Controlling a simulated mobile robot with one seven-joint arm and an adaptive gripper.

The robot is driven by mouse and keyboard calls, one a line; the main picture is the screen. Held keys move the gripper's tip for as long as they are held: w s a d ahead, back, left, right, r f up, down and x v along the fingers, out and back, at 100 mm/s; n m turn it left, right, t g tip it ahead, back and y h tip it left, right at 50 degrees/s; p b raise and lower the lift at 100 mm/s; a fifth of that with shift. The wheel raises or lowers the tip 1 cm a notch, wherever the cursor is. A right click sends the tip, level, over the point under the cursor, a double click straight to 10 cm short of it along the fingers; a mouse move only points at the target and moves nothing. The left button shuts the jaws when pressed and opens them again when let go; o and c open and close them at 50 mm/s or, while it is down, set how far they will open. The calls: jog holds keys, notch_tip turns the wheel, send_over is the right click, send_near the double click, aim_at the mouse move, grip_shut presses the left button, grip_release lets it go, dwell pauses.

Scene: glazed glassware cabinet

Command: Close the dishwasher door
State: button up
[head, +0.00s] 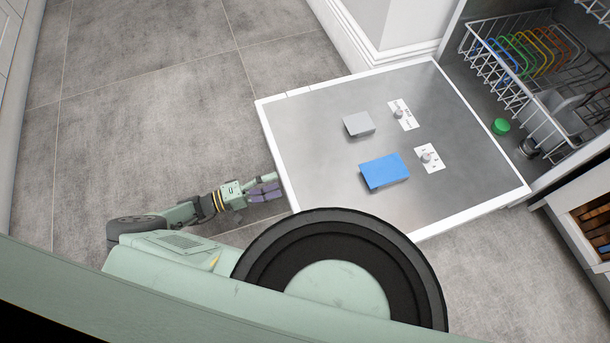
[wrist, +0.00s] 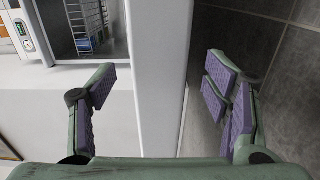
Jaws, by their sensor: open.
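The dishwasher door (head: 320,115) is lowered flat, its steel inner face up with a white rim. The door's white outer edge (wrist: 158,90) runs up the middle of the wrist view. My gripper (head: 272,188) is at the door's outer edge, left of it in the head view, low over the floor. In the wrist view my gripper (wrist: 160,85) is open, with its purple-padded fingers on either side of the edge. Gaps show beside the edge; I cannot tell whether any finger touches it.
A green item (head: 501,126) lies at the cavity's floor. A blue panel (head: 384,171) and a grey panel (head: 358,124) are on the door. Tiled floor (head: 150,90) is clear to the left.

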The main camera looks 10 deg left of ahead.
aim_at(300, 176)
jog(key=x, duration=0.8)
jog(key=shift+w+d, duration=0.25)
jog(key=shift+c, duration=0.4)
